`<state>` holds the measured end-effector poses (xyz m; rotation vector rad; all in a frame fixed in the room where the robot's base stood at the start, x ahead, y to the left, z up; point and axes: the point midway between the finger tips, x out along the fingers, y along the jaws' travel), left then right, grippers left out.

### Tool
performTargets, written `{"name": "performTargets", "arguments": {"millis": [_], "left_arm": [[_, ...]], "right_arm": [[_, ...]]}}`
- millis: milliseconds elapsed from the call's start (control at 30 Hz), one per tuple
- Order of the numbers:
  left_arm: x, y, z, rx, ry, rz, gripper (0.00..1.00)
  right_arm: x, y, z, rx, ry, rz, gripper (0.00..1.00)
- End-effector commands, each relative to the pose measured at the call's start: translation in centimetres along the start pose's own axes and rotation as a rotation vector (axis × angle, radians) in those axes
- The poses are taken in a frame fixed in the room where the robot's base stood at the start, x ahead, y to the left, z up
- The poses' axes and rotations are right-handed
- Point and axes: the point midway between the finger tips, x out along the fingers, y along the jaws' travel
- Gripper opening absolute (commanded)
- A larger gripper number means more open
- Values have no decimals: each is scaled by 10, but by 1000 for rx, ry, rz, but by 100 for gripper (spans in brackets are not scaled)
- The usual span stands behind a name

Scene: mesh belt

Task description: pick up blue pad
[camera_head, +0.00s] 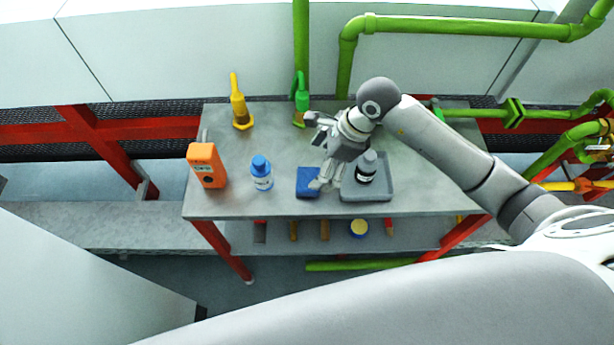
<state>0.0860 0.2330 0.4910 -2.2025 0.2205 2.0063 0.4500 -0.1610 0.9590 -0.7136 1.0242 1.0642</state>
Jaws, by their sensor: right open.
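The blue pad (307,183) lies on the grey table, near its front edge and left of a grey tray. My right gripper (322,183) is open, with its fingers pointing down at the right edge of the pad. The fingers overlap that edge in the picture, and I cannot tell whether they touch it. The gripper covers a little of the pad's right side. My left gripper is not in view.
A grey tray (380,190) holds a grey bottle (366,167) close to my right gripper. A blue-capped white bottle (261,173) and an orange device (207,166) stand to the left.

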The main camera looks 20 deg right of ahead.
Motion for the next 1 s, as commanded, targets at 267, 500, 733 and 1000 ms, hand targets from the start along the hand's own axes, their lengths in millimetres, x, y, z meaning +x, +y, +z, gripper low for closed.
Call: {"name": "performTargets", "arguments": {"millis": [267,500,733,1000], "left_arm": [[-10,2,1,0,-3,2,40],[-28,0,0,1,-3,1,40],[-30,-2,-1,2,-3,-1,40],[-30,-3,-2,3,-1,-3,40]], "right_arm": [[22,1,1,2,-3,3,92],[53,2,0,3,-3,3,92],[69,1,-1,1,-2,0,92],[70,1,-1,0,-3,0,82]]}}
